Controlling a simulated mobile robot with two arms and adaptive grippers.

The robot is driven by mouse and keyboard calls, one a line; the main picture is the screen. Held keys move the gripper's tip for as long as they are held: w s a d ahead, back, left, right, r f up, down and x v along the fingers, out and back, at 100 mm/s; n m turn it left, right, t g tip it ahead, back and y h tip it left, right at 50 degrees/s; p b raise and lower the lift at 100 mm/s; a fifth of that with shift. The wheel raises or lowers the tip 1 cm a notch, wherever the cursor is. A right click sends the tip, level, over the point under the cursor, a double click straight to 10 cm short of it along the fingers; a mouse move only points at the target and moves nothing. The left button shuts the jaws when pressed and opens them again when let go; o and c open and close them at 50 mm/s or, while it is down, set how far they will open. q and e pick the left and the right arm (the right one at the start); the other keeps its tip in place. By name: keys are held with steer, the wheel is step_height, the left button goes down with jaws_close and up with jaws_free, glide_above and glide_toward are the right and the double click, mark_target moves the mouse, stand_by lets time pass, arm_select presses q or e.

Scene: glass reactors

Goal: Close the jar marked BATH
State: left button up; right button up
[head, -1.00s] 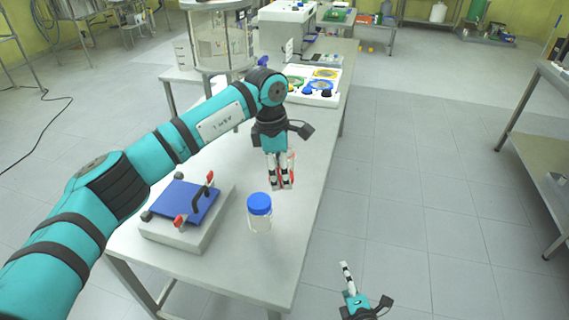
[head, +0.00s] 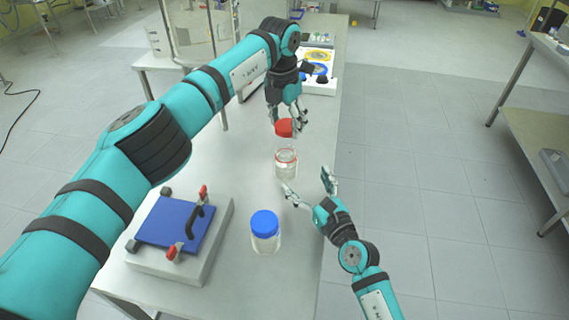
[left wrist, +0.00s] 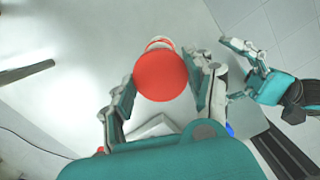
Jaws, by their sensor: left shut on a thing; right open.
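My left gripper (head: 287,115) is shut on a red lid (head: 285,128), held above a clear glass jar. The glass jar (head: 286,165) has a red ring near its open top and stands upright on the table. In the left wrist view the lid (left wrist: 160,76) sits between the fingers and covers most of the jar (left wrist: 160,43). My right gripper (head: 308,187) is open, its fingers apart just at the near right of the jar; it also shows in the left wrist view (left wrist: 238,69). I cannot read any marking on the jar.
A jar with a blue lid (head: 264,225) stands nearer on the table. A blue plate with red clamps (head: 175,222) lies on a pale block at left. A white tray with coloured discs (head: 319,85) is behind. The table's right edge is close to the jar.

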mark_target(290, 160)
arm_select(q)
steer(key=shift+w+a+f, duration=0.15)
arm_select(e)
steer(key=shift+w+a+f, duration=0.1)
steer(key=shift+w+a, duration=0.05)
steer(key=shift+w, duration=0.1)
steer(key=x, duration=1.1)
steer(key=shift+w+a, duration=0.2)
steer(key=shift+w, duration=0.15)
jaws_close()
arm_select(q)
steer(key=shift+f, duration=2.45)
